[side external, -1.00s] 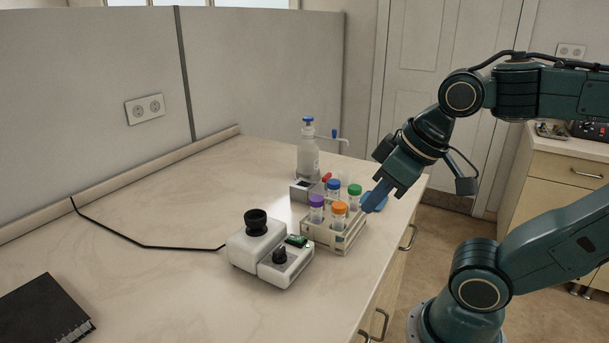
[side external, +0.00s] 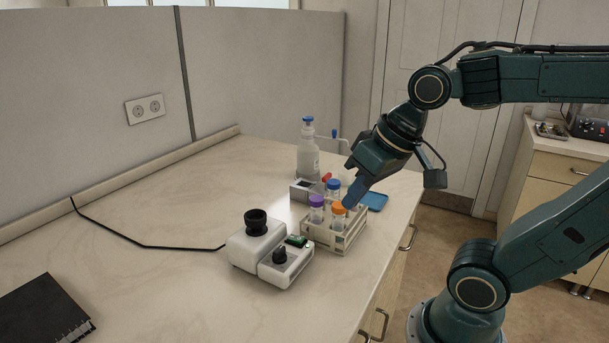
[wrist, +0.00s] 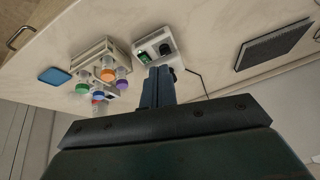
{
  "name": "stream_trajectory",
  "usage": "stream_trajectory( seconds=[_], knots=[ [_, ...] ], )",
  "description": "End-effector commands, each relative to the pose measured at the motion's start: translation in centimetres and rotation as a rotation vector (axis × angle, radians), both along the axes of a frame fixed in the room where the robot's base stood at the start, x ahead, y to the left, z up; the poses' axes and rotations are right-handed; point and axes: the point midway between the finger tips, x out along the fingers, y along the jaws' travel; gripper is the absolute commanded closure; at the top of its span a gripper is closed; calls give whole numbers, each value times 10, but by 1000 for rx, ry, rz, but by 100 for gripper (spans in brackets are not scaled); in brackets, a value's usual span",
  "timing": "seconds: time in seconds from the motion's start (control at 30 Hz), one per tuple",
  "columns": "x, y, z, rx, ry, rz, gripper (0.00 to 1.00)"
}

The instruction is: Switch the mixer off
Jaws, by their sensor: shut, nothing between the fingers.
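In the wrist view the shut fingers (wrist: 158,72) cover part of the mixer's black top. I cannot read the knob's setting or the display.
The tube rack (side external: 336,241) with several coloured-cap tubes stands close right of the mixer. Behind it are a small grey device (side external: 301,190) and a wash bottle (side external: 308,155). A blue pad (side external: 376,201) and a black notebook (side external: 42,312) lie on the bench. The left bench is mostly clear.

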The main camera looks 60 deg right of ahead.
Motion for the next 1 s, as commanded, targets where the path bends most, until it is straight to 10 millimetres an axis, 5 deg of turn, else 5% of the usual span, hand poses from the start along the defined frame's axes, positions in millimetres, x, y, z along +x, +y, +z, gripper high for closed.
stream_trajectory(
  seconds=[0.57, 1.0],
  knots=[
    [78, -14, -20, 384, 127, -479, 100],
    [129, -43, -45, 721, 254, -871, 100]
  ],
)
